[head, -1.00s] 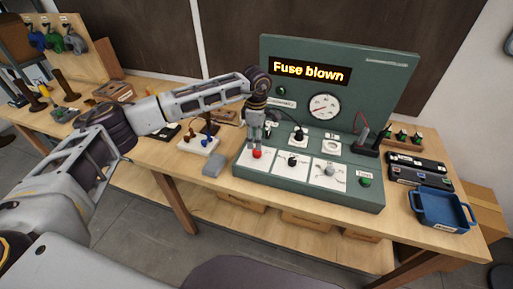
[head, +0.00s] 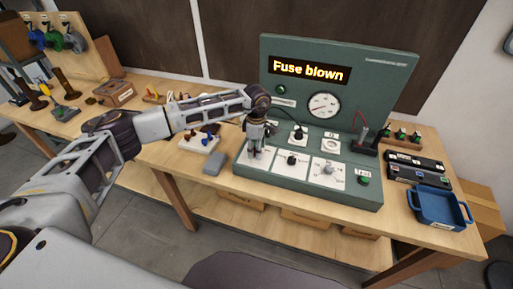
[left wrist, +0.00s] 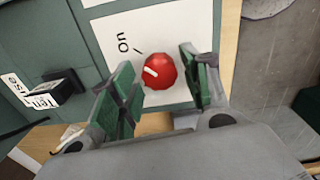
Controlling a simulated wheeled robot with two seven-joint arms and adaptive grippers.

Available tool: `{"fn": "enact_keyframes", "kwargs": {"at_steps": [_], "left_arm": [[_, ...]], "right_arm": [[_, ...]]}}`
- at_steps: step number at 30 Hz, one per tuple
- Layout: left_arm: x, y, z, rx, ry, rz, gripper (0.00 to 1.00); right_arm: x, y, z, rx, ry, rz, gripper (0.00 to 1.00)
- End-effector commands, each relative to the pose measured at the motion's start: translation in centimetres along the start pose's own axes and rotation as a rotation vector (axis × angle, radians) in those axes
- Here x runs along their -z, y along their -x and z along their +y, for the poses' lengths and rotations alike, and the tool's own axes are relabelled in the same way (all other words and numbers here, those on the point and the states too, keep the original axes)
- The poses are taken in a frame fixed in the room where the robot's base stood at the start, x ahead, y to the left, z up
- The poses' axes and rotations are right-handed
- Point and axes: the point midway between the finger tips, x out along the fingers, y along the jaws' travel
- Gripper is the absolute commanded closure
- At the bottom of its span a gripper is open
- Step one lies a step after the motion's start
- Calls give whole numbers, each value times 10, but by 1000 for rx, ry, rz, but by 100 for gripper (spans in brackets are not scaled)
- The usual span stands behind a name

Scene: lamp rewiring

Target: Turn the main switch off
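The main switch is a red round knob (left wrist: 160,71) on a white plate (left wrist: 180,30) in the left wrist view. Its white pointer mark lies on the side toward the printed word "On". My left gripper (head: 254,154) is over the front left plate of the green panel (head: 310,201) in the head view and hides the knob there. In the left wrist view its green-padded fingers (left wrist: 160,83) are apart, one on each side of the knob, with visible gaps. The panel's display (head: 308,71) reads "Fuse blown". My right gripper is not in view.
Two more white plates with knobs (head: 291,160) sit right of the gripper, then a green button (head: 363,181). A grey block (head: 213,163) lies left of the panel. A blue tray (head: 441,207) is at the right. A black-topped part (left wrist: 62,86) stands near one finger.

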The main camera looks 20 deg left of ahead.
Motion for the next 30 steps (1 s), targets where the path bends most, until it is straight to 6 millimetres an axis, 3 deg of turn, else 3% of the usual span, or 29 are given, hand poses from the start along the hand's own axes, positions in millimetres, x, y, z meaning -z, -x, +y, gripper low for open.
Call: {"fn": "enact_keyframes", "kwargs": {"at_steps": [1,8,20,30], "left_arm": [[0,0,0,0,0,0,64],[0,0,0,0,0,0,91],[0,0,0,-1,47,0,91],[0,-1,0,-2,223,-1,91]], "right_arm": [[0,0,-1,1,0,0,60],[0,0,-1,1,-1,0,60],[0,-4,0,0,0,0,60],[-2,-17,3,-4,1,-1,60]]}}
